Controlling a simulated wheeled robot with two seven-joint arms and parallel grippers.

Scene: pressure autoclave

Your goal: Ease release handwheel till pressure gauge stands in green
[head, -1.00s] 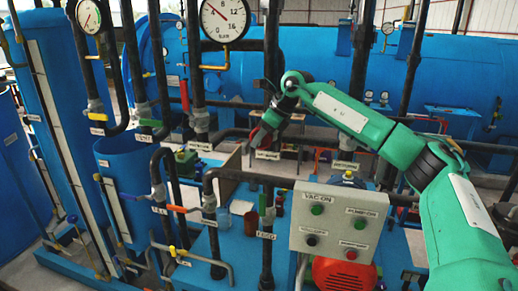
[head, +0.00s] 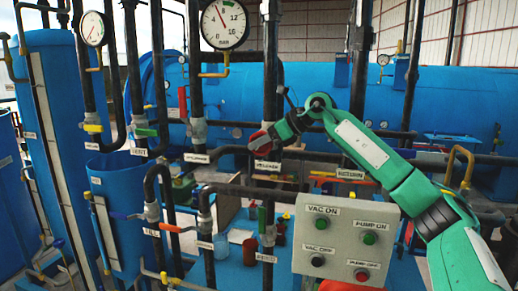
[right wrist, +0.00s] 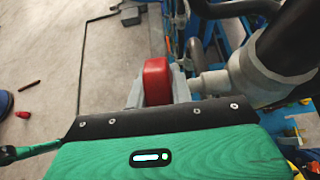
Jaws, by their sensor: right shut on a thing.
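The red release handwheel (right wrist: 156,80) is between the grey fingers of my right gripper (right wrist: 157,92) in the right wrist view, mostly edge-on. In the head view my right gripper (head: 264,141) is at the black vertical pipe, just above a white label, shut on the red wheel. The large white pressure gauge (head: 224,24), marked in bar, hangs at the top centre. Its thin needle points up and slightly left, around the 4 to 8 side. I cannot make out a green band at this size. My left gripper is not in view.
A smaller gauge (head: 93,29) is at the upper left. A grey control box (head: 345,237) with several buttons stands in front, below my right arm. Black pipes with coloured valve levers crowd the left and middle. A large blue vessel (head: 430,95) lies behind.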

